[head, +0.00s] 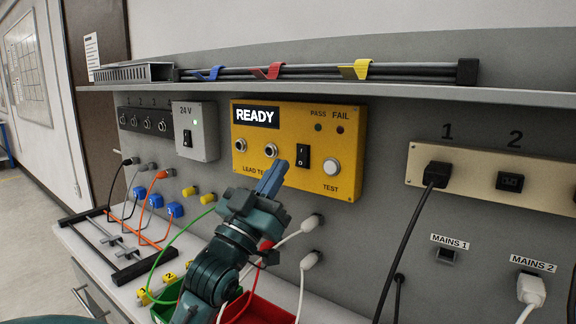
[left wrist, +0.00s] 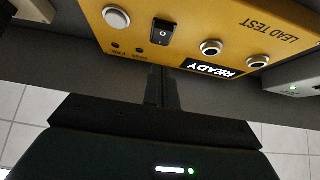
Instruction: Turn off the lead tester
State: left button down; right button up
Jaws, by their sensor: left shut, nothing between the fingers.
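The lead tester (head: 268,172) is a yellow box on the grey back panel. Its display (head: 256,115) is lit and reads READY. A black rocker switch (head: 303,157) marked I and O sits on its face, beside a round white TEST button (head: 331,167). My left gripper (head: 276,170) is shut and empty, its fingertips a little left of and below the switch in the head view. In the left wrist view the tester appears upside down, with the switch (left wrist: 162,32) just beyond my shut fingers (left wrist: 162,78); I cannot tell whether they touch the box. My right gripper is out of view.
A 24 V box (head: 196,132) with a green light is left of the tester. A shelf (head: 400,92) with clipped rods runs above. Leads and sockets (head: 310,222) lie below and beside my left arm. A mains socket plate (head: 480,178) and black cable are at right.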

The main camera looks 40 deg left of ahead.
aim_at(298, 160)
pick_arm(q)
jog(key=w, duration=0.2)
jog(key=shift+w+a+f, duration=0.2)
jog(key=shift+w+f, duration=0.05)
jog(key=shift+w, duration=0.05)
jog(key=shift+w+f, duration=0.1)
jog(key=shift+w, duration=0.4)
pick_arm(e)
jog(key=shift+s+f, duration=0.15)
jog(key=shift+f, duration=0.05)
pick_arm(q)
jog(key=shift+w+f, duration=0.1)
jog(key=shift+w, duration=0.2)
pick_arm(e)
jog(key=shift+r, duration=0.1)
pick_arm(q)
jog(key=shift+s+f, duration=0.1)
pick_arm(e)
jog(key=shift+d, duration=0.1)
